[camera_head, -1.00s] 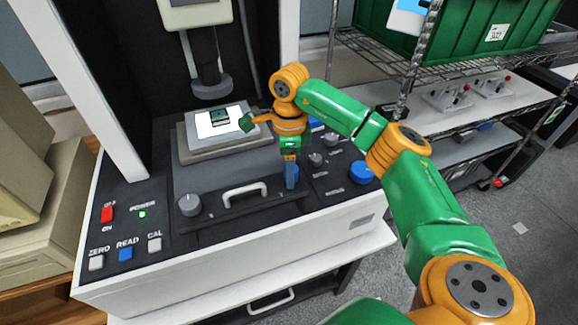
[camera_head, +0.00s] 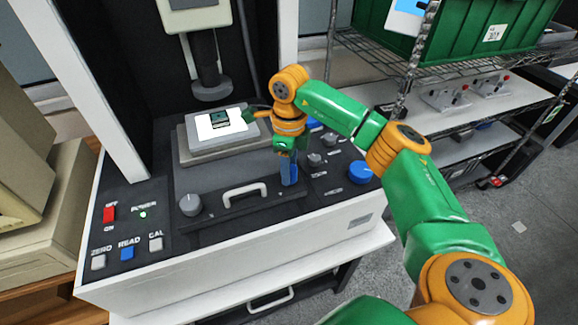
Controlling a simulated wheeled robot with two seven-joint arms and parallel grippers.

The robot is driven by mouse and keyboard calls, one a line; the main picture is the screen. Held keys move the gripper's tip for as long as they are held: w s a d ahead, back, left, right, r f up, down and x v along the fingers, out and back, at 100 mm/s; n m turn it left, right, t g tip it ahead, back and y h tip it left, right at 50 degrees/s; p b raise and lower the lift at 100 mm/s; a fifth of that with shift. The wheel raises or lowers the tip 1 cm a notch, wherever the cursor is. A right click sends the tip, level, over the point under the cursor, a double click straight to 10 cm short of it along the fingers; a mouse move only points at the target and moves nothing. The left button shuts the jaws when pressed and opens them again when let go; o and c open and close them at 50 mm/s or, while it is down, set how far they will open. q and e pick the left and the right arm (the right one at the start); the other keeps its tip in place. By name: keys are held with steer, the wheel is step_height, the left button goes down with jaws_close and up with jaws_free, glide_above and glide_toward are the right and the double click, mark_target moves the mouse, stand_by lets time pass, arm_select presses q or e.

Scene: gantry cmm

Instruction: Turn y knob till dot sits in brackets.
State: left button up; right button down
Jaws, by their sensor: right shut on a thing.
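My right gripper (camera_head: 289,172) points down at the front panel of the machine (camera_head: 260,228), just right of the white bar handle (camera_head: 245,190). Its blue fingers are shut on what appears to be the y knob, which the fingers and wrist hide. A grey knob (camera_head: 189,205) stands in plain view left of the handle. The stage (camera_head: 195,150) carries a bright white plate (camera_head: 236,127) with a small dark green square (camera_head: 219,120). No dot or brackets can be made out. My left gripper is out of view.
A large blue knob (camera_head: 360,172) and small grey knobs (camera_head: 315,159) lie right of my gripper. A red power switch (camera_head: 109,214) and ZERO, READ and CAL buttons are at the left. The probe column (camera_head: 208,60) hangs above the stage. A wire shelf stands at right.

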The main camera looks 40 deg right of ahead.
steer(key=m+p, duration=0.1)
steer(key=m, duration=0.6)
steer(key=shift+d, duration=0.1)
steer(key=m, duration=0.4)
steer(key=shift+r, duration=0.1)
steer(key=m+p, duration=0.1)
steer(key=m, duration=0.2)
steer(key=shift+d+m, duration=0.1)
steer(key=shift+m, duration=0.2)
steer(key=m, duration=0.3)
steer(key=shift+m+p, duration=0.3)
steer(key=m, duration=0.3)
steer(key=shift+m+p, duration=0.35)
steer(key=shift+m, duration=0.05)
steer(key=m+p, duration=0.1)
steer(key=m, duration=0.5)
steer(key=shift+s+m+p, duration=0.1)
steer(key=shift+m+p, duration=0.2)
steer(key=shift+p, duration=0.05)
steer(key=shift+c, duration=2.2)
jaws_free()
